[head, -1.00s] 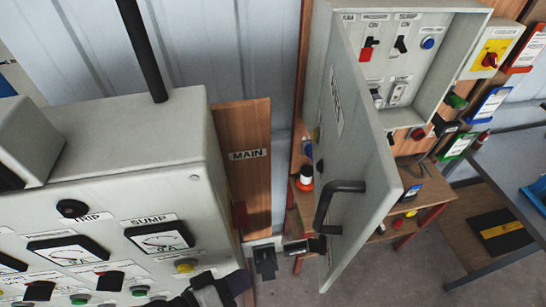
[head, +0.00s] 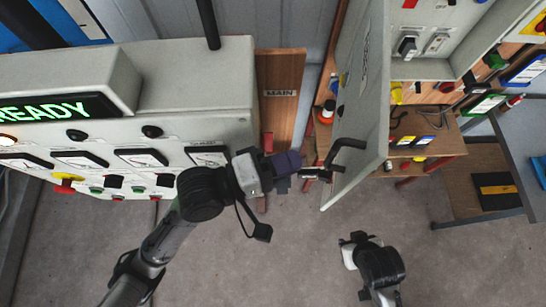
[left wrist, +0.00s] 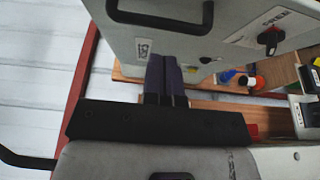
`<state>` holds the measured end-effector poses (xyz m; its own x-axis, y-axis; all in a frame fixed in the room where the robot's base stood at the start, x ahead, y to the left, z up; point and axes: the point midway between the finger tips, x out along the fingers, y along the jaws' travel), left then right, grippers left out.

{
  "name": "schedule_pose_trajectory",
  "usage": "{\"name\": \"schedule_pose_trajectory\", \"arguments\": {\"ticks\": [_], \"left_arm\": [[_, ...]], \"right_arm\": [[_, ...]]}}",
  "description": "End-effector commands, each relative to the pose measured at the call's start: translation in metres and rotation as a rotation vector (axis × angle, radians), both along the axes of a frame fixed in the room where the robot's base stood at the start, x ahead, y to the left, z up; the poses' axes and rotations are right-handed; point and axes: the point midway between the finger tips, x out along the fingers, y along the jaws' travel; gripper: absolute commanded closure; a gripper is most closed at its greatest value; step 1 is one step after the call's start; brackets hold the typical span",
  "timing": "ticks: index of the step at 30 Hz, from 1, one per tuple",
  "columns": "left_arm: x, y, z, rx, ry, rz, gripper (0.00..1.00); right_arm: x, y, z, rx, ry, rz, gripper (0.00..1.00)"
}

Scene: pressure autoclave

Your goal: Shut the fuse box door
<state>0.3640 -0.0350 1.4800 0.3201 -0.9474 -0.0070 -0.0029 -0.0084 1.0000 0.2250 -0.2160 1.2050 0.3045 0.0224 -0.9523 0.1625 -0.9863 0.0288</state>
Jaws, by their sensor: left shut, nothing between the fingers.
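The fuse box door (head: 358,110) is a light grey panel. It stands wide open, swung out from the box (head: 440,68) towards me, and the switches inside show. Its black bar handle (head: 347,152) is near its lower free edge. My left gripper (head: 298,166) is left of the handle, its purple fingers shut and empty. In the left wrist view the shut fingers (left wrist: 167,60) point at a grey panel (left wrist: 125,35) below a black handle (left wrist: 160,18). I cannot tell whether they touch it. My right gripper (head: 360,240) is low in the head view, away from the door.
A grey control cabinet (head: 190,90) with a READY display stands on the left. A wooden MAIN board (head: 280,75) is between it and the door. A wooden shelf (head: 430,145) with small items lies below the box. A table (head: 520,150) is at right. Floor in front is clear.

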Motion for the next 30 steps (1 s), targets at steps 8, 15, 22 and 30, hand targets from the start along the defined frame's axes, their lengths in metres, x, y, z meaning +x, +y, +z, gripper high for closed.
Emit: {"name": "schedule_pose_trajectory", "arguments": {"ticks": [8, 15, 22, 30], "left_arm": [[0.012, -0.034, 0.002, -0.001, -0.001, 0.001, 1.00], [0.016, -0.046, 0.000, 0.001, -0.002, 0.001, 1.00], [0.016, -0.046, -0.001, 0.001, -0.003, 0.001, 1.00], [0.012, -0.052, -0.001, -0.001, -0.001, 0.005, 1.00]], "right_arm": [[0.000, 0.000, 0.015, 0.000, -0.001, -0.001, 0.57], [0.000, -0.001, 0.018, -0.005, -0.001, 0.003, 0.57], [0.000, -0.004, 0.018, -0.012, -0.002, 0.008, 0.57], [0.000, -0.003, 0.018, -0.009, -0.001, 0.005, 0.57]]}}
